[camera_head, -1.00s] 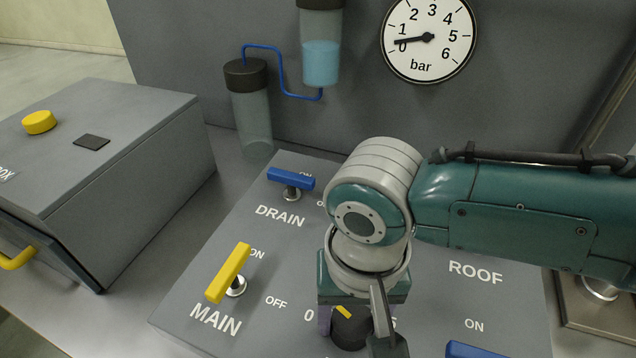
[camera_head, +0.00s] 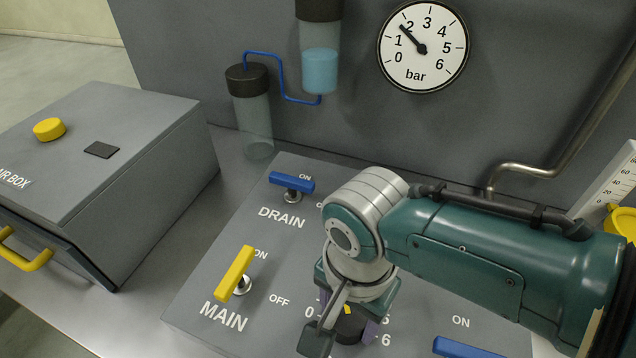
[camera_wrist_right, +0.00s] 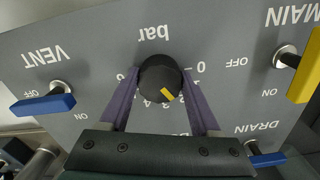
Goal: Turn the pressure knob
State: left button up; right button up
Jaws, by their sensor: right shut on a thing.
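The black pressure knob (camera_head: 350,330) with a yellow pointer mark is on the sloped grey panel, partly hidden under my right gripper (camera_head: 347,318). In the right wrist view the knob (camera_wrist_right: 156,74) sits between the two purple fingers of the right gripper (camera_wrist_right: 160,80), one on each side, and the gripper is shut on it. The yellow mark (camera_wrist_right: 167,94) points between the numbers of the printed scale, toward the low side. The round bar gauge (camera_head: 422,48) on the back wall has its needle between 1 and 2. My left gripper is not in view.
The yellow MAIN lever (camera_head: 235,274) and blue DRAIN lever (camera_head: 292,182) stand left of the knob. Another blue lever (camera_head: 465,348) is at the lower right; the wrist view shows the blue VENT lever (camera_wrist_right: 45,105). A grey air box (camera_head: 110,165) stands at left.

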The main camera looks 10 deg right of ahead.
aim_at(349, 316)
dwell(0.3)
jog(key=o, duration=1.4)
notch_tip(349, 316, up, 9)
jog(key=p, duration=0.3)
jog(key=shift+f+p, duration=0.15)
jog(key=shift+p, duration=0.25)
jog(key=shift+r, duration=0.65)
